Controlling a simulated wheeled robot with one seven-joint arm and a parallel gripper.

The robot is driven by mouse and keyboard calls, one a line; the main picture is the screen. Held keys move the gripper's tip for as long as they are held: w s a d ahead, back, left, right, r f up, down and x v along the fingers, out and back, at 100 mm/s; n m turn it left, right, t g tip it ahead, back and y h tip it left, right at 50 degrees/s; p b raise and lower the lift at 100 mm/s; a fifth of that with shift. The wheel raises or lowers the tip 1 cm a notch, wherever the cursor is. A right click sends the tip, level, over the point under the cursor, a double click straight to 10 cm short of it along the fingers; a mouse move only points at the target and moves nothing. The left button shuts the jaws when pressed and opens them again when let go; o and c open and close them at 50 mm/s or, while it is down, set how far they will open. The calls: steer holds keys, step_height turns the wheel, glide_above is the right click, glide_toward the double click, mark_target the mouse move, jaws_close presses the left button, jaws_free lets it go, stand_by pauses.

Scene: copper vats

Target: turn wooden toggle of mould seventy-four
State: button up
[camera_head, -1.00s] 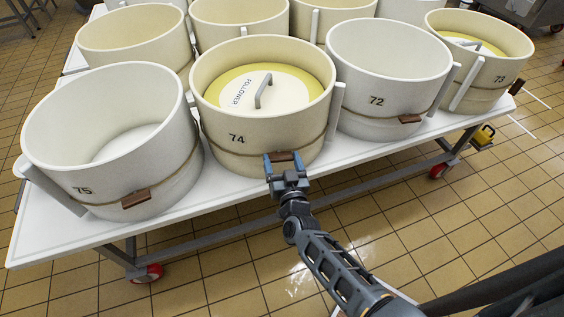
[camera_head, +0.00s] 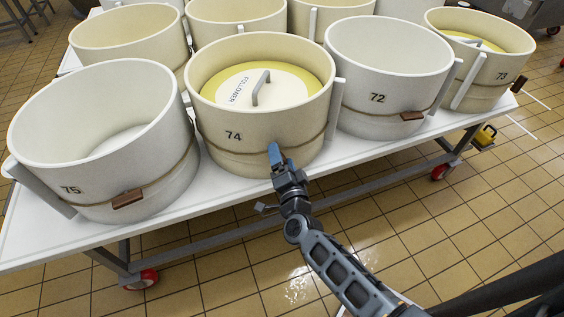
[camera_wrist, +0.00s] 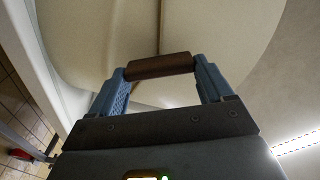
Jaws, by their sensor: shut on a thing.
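Mould seventy-four (camera_head: 215,112) is a cream tub marked 74, with a cord around it and a yellow-rimmed disc marked FOLLOWER (camera_head: 262,86) inside. My gripper (camera_head: 275,155) is at the lower front of this mould. In the wrist view my gripper (camera_wrist: 160,75) has its two blue fingers at the two ends of the brown wooden toggle (camera_wrist: 160,66), shut on it. The cord (camera_wrist: 160,25) runs away from the toggle along the mould's wall. In the head view my gripper hides the toggle.
Mould 75 (camera_head: 100,165) stands close on the left and mould 72 (camera_head: 390,70) on the right, each with its own toggle. Mould 73 (camera_head: 480,85) is further right. All stand on a white wheeled table (camera_head: 235,195). Tiled floor in front is open.

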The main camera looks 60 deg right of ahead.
steer(key=m, duration=0.2)
steer(key=m+b, duration=0.2)
steer(key=m, duration=0.1)
steer(key=shift+f+m, duration=0.25)
steer(key=shift+m, duration=0.05)
stand_by(0.5)
steer(key=o, duration=1)
steer(key=shift+c, duration=0.2)
steer(key=v, duration=0.8)
steer(key=shift+b, duration=0.35)
steer(key=s+a+r+n+y+p, duration=0.1)
steer(key=s+a+r+n+y, duration=0.5)
steer(key=s+r+n, duration=0.4)
steer(key=s+a+r+n+t+y+p, duration=0.1)
steer(key=s+a+r+n+y+p, duration=0.1)
steer(key=s+a+r+n+y, duration=0.4)
steer(key=s+a+r+n, duration=0.3)
steer(key=s+n, duration=0.4)
steer(key=n, duration=0.3)
steer(key=shift+s+r, duration=0.15)
steer(key=shift+r, duration=0.45)
